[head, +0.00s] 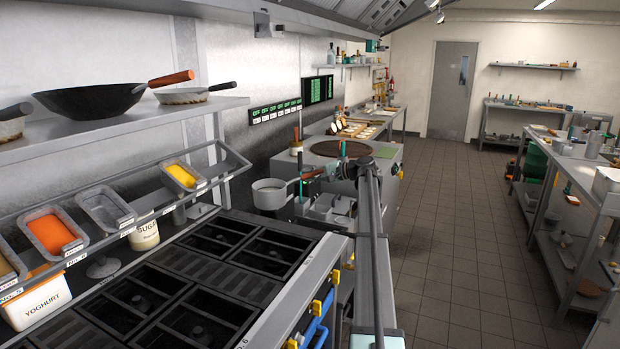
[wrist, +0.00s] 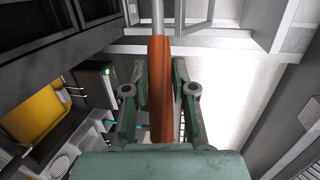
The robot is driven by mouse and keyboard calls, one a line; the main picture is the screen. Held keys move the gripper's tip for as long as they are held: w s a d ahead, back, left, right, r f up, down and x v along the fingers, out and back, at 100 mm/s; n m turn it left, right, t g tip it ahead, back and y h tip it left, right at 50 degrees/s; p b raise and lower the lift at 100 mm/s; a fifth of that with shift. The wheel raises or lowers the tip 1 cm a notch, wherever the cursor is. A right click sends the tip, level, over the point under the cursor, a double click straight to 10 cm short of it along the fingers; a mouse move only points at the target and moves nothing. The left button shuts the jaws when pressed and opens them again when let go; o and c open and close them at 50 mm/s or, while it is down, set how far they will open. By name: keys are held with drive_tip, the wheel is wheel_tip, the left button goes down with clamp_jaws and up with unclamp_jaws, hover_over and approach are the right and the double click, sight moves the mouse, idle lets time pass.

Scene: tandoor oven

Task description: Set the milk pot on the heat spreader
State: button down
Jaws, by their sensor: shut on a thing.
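The milk pot (head: 270,194) is a small grey saucepan with a pale inside. It is held off the far end of the stove, roughly upright. My gripper (head: 318,173) is shut on its orange-brown handle. In the wrist view the handle (wrist: 160,85) runs between my gripper's fingers (wrist: 160,95), with a metal rod (wrist: 158,15) beyond it; the pot's bowl is not seen there. I cannot identify the heat spreader for sure. A round grey disc (head: 103,267) lies at the back of the stove, partly under the rack.
The stove (head: 180,290) has several black grated burners, bare of pots. A sloping rack of food trays (head: 105,208) overhangs its back. A shelf above holds a wok (head: 105,98). The floor (head: 440,240) at right is open.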

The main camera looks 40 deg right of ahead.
drive_tip(key=shift+r+p, duration=0.4)
drive_tip(key=shift+r, duration=1.3)
